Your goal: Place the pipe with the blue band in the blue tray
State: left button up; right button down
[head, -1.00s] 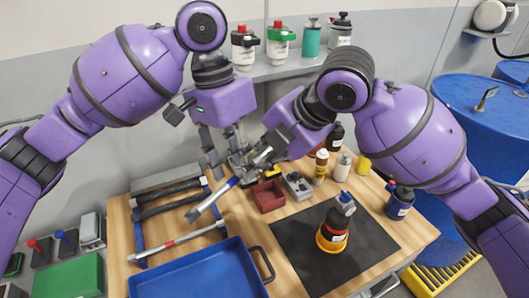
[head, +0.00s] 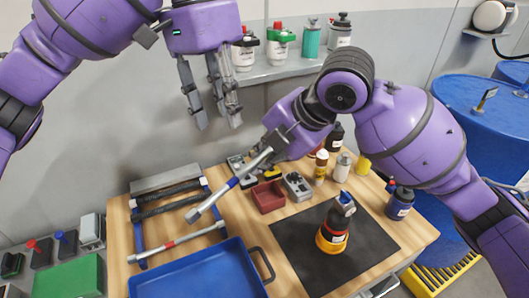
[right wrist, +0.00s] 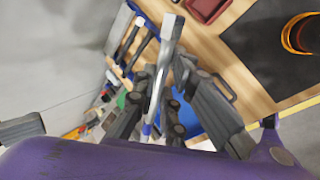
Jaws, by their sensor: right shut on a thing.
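The pipe with the blue band (head: 211,203) is a grey metal tube, held tilted above the table. My right gripper (head: 266,154) is shut on its upper right end; the blue band lies further down. The pipe also shows between the fingers in the right wrist view (right wrist: 168,50). The blue tray (head: 240,243) is at the table's front left, below and left of the pipe. My left gripper (head: 210,105) is open and empty, high above the table, apart from the pipe.
A red bin (head: 267,197) stands mid-table. A black bottle with an orange ring (head: 335,225) stands on a dark mat (head: 300,262). Several bottles stand at the back right.

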aim_at(193, 277)
jog(key=k+l, duration=0.2)
jog(key=l, duration=0.15)
jog(key=k+l, duration=0.15)
jog(key=l, duration=0.2)
jog(key=k+l, duration=0.2)
jog(key=l, duration=0.15)
jog(key=k+l, duration=0.2)
jog(key=l, duration=0.2)
jog(key=k+l, duration=0.15)
jog(key=l, duration=0.2)
